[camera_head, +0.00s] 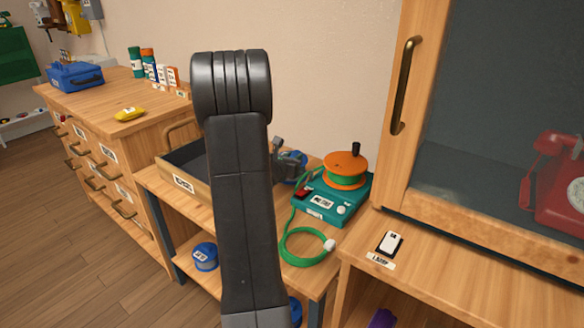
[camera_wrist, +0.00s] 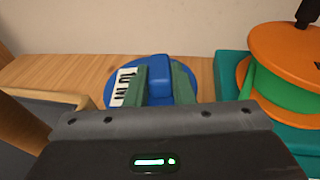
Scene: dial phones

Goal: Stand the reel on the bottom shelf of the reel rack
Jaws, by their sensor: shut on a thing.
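A blue reel (camera_wrist: 192,72) with a white label lies on the wooden bench top in the wrist view. My gripper (camera_wrist: 159,88) is shut on its raised blue hub, with a green-padded finger on each side. In the head view, my gripper (camera_head: 281,158) and the blue reel (camera_head: 297,166) are partly hidden behind my arm. Another blue reel (camera_head: 205,256) with a white label is at a lower level under the bench. I cannot tell which structure is the reel rack.
A teal device (camera_head: 325,205) with an orange reel of green cable (camera_head: 345,170) stands close to the right of the held reel. A labelled open tray (camera_head: 182,181) is on the left. A glass-doored cabinet (camera_head: 400,150) bounds the right side.

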